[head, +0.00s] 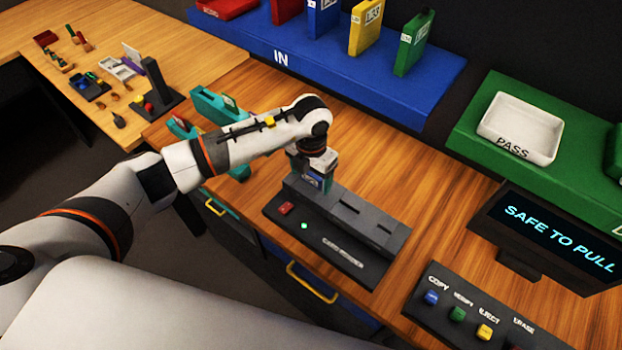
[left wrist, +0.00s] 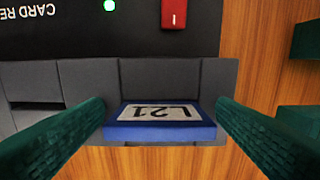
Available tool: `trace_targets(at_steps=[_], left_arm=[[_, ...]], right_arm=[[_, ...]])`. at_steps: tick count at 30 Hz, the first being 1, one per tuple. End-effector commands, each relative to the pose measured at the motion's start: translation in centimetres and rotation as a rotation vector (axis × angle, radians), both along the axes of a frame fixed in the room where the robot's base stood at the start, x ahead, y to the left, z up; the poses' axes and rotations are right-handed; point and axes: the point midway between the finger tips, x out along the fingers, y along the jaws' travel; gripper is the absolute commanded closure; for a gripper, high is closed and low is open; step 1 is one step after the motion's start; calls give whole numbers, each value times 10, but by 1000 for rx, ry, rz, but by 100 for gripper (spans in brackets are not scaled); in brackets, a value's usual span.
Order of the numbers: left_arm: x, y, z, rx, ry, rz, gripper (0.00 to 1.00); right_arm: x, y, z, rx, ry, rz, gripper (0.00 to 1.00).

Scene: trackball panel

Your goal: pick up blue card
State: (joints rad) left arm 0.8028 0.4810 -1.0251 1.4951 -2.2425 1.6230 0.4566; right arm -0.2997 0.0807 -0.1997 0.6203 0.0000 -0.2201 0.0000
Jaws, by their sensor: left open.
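A blue card (left wrist: 160,131) with a white label reading "L21" stands in the left slot of the dark card reader (head: 330,228). In the head view a small part of the blue card (head: 314,182) shows below my left gripper (head: 316,172). In the left wrist view the green fingers of my left gripper (left wrist: 161,112) are open, one on each side of the card, with a narrow gap beside each finger. The card's lower part is hidden in the reader. My right gripper is not in view.
The reader has a red switch (head: 285,208), a lit green light (head: 304,226) and empty slots to the right. A monitor (head: 548,240) reads "SAFE TO PULL". A blue IN rack (head: 335,65) holds several coloured cards. A white PASS tray (head: 521,128) stands right.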

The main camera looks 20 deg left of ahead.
Motion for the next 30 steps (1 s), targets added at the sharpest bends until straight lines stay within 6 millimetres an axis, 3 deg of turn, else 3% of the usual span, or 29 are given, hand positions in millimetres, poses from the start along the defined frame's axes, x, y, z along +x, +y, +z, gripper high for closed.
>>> trace_targets(at_steps=[4, 13, 23, 30], left_arm=[[0, 0, 0, 0, 0, 0, 20], [0, 0, 0, 0, -1, 0, 69], [1, 0, 6, -1, -2, 0, 69], [1, 0, 44, 0, -3, 0, 69]], right_arm=[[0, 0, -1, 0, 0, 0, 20], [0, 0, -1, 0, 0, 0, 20], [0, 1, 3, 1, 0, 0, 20], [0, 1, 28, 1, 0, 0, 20]])
